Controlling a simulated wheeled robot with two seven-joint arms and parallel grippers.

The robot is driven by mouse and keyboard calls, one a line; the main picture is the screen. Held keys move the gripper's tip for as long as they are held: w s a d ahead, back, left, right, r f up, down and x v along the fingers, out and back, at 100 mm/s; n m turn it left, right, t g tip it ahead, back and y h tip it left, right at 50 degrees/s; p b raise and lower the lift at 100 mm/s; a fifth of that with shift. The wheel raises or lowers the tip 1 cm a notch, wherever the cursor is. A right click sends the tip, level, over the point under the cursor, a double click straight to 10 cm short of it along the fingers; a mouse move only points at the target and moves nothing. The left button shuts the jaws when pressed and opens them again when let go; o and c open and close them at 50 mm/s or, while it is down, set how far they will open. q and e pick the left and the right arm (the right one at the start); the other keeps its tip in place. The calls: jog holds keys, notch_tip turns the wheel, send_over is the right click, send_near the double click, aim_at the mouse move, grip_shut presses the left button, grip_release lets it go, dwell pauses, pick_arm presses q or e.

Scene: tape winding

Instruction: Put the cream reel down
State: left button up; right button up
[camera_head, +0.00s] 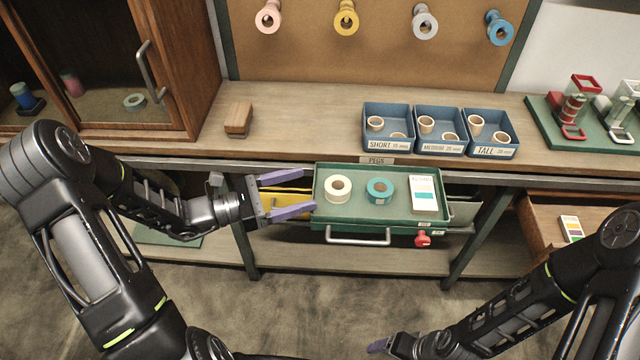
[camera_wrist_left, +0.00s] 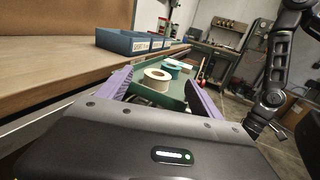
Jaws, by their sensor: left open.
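The cream reel (camera_head: 338,189) rests flat in the green tray drawer (camera_head: 290,222) below the bench edge, left of a teal reel (camera_head: 380,190). In the left wrist view the cream reel (camera_wrist_left: 157,79) sits just beyond the gap between my fingers. My left gripper (camera_head: 292,194) is open, its purple fingers pointing right at the tray's left side, apart from the reel and holding nothing.
A white card (camera_head: 424,196) lies in the tray at its right. Three blue peg bins (camera_head: 388,127) and a wooden block (camera_head: 238,119) stand on the bench (camera_head: 300,112) above. An open drawer (camera_head: 545,215) is at the right. The tray's handle (camera_head: 357,238) sticks out forward.

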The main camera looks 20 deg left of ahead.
pick_arm(q)
jog(key=shift+v, duration=2.2)
